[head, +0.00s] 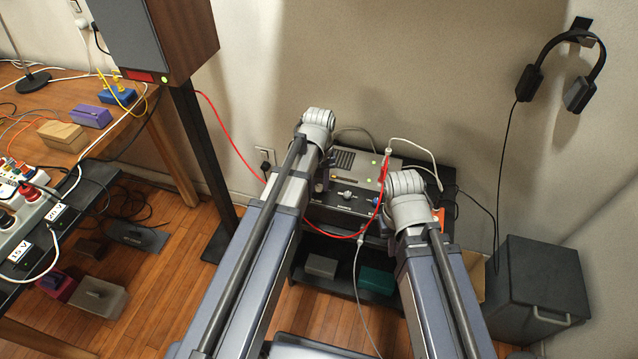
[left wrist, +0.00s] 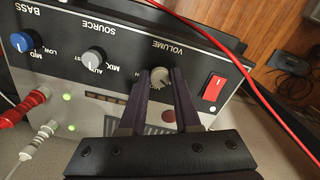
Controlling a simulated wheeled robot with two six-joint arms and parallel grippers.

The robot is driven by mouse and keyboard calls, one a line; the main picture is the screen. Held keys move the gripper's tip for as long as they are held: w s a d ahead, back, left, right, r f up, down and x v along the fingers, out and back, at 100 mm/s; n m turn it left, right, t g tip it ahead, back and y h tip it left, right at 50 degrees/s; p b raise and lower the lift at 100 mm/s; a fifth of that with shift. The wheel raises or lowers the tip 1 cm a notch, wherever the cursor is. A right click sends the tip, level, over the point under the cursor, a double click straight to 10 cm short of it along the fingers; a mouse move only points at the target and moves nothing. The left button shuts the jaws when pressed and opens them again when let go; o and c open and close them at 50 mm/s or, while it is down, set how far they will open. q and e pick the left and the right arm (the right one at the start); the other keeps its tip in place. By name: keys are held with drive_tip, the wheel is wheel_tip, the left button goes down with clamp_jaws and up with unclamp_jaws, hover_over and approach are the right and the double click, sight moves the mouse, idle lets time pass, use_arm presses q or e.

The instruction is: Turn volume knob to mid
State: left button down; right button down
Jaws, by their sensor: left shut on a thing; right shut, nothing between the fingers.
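The grey volume knob (left wrist: 159,74) sits on the black front panel of an amplifier (left wrist: 125,52), under the upside-down word VOLUME in the left wrist view. My left gripper (left wrist: 162,82) has its two dark purple fingers on either side of the knob and is shut on it. The knob's pointer is too small to read surely. In the head view the amplifier (head: 339,212) stands on a dark shelf between my two arms; my left arm covers part of its front. My right arm ends beside it, with its gripper hidden.
A red switch (left wrist: 214,88) is right of the knob in the left wrist view, and a source knob (left wrist: 94,60) and blue knob (left wrist: 22,42) are left. A red cable (left wrist: 268,98) crosses near the panel. A dark bin (head: 540,285) stands at right.

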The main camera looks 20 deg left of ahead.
use_arm(q)
drive_tip(key=shift+m, duration=0.3)
drive_tip(key=m, duration=1)
drive_tip(key=shift+m, duration=0.7)
drive_tip(key=c, duration=0.6)
unclamp_jaws()
